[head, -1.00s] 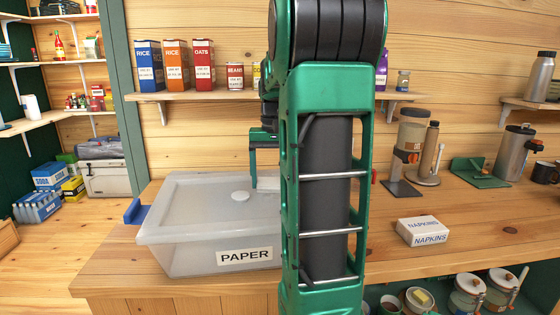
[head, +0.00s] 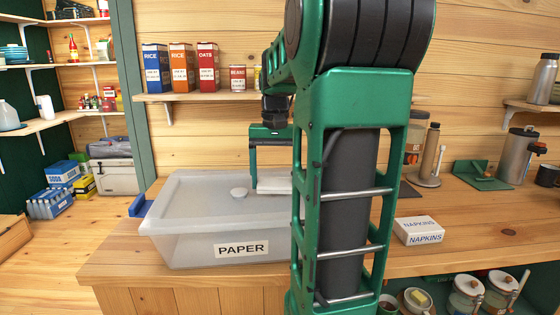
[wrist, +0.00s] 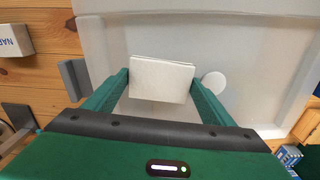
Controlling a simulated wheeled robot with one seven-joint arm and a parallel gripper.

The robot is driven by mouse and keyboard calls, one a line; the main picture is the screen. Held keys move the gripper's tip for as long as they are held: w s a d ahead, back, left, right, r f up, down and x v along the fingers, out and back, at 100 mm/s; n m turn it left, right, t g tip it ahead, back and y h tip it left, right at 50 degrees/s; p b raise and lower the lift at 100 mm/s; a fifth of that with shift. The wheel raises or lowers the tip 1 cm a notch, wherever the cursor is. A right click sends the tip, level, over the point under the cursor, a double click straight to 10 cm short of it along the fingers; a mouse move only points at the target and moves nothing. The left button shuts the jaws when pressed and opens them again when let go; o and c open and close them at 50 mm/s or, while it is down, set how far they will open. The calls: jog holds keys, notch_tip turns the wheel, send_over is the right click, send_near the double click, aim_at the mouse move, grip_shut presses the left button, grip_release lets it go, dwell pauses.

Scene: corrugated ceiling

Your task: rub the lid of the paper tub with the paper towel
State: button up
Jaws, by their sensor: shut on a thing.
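The paper tub (head: 190,238) is a translucent white box with a PAPER label, standing on the wooden counter. Its pale lid (head: 205,190) has a round white knob (head: 239,193), which also shows in the wrist view (wrist: 214,82). My gripper (head: 270,185) is over the right part of the lid, shut on a folded white paper towel (wrist: 160,78). The towel (head: 275,186) is at lid height, right of the knob; I cannot tell whether it touches the lid. My arm hides the tub's right end in the head view.
A napkins box (head: 420,231) lies on the counter to the right. A blue object (head: 138,205) is at the tub's left end. A shelf (head: 200,97) with boxes and cans is above the tub.

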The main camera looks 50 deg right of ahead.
aim_at(275, 181)
jog(key=shift+d+r, duration=0.1)
jog(key=shift+r, duration=2.65)
